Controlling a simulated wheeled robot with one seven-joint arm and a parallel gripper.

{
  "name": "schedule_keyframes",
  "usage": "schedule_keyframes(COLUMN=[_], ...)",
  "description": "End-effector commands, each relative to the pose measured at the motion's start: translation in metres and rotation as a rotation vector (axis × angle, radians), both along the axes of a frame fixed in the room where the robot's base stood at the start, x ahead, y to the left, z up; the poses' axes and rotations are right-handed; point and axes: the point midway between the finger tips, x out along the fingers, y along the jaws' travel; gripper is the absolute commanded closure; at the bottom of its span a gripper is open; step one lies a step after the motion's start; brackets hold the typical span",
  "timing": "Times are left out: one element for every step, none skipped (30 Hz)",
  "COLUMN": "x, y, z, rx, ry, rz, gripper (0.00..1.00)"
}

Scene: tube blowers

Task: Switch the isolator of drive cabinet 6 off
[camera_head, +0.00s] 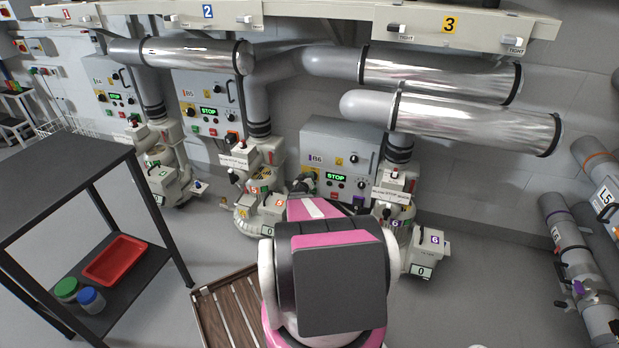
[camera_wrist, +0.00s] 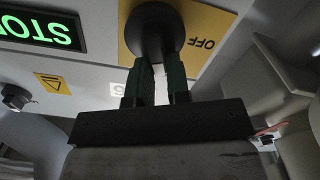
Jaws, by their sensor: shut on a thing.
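Drive cabinet 6 (camera_head: 345,142) is the grey box marked B6 in the head view. Its green STOP display (camera_head: 336,177) is lit and also shows, upside down, in the wrist view (camera_wrist: 38,30). In the wrist view the isolator's black rotary handle (camera_wrist: 152,28) sits on a yellow plate (camera_wrist: 208,30) with an inverted OFF label. My gripper (camera_wrist: 160,84) is shut on the handle, with one dark finger on each side. The fingers hide part of the handle, so I cannot tell its exact setting.
Cabinet B5 (camera_head: 205,90) stands to the left, also showing STOP. Blower 6 (camera_head: 397,195) stands close at the right of cabinet 6, below silver ducts (camera_head: 475,122). A dark shelf table (camera_head: 62,175) is at the left, and a slatted wooden crate (camera_head: 222,312) is on the floor.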

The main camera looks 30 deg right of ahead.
Motion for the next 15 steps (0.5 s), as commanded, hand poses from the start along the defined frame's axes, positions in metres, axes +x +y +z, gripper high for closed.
schedule_keyframes(x=[0.0002, 0.0002, 0.0005, 0.0006, 0.0008, 0.0009, 0.001, 0.0011, 0.0012, 0.0011, 0.0012, 0.0012, 0.0013, 0.0013, 0.0012], y=[0.0005, 0.0007, 0.0009, 0.0011, 0.0012, 0.0013, 0.0014, 0.0015, 0.0016, 0.0016, 0.0017, 0.0017, 0.0018, 0.0018, 0.0018], z=[-0.0007, -0.0007, -0.001, -0.0011, -0.0012, -0.0012, -0.0014, -0.0014, -0.0015, -0.0015, -0.0016, -0.0016, -0.0016, -0.0016, -0.0016], rx=[-0.014, -0.023, -0.032, -0.039, -0.045, -0.051, -0.056, -0.06, -0.063, -0.065, -0.067, -0.068, -0.069, -0.069, -0.069], ry=[0.017, 0.028, 0.039, 0.047, 0.054, 0.061, 0.067, 0.071, 0.075, 0.077, 0.08, 0.081, 0.082, 0.083, 0.083], rz=[0.0, 0.0, 0.0, 0.0, 0.0, 0.0, 0.0, 0.0, 0.0, 0.0, 0.0, 0.0, 0.0, 0.0, 0.0], gripper=[1.0, 1.0, 1.0, 1.0, 1.0, 1.0, 1.0, 1.0, 1.0, 1.0, 1.0, 1.0, 1.0, 1.0, 1.0])
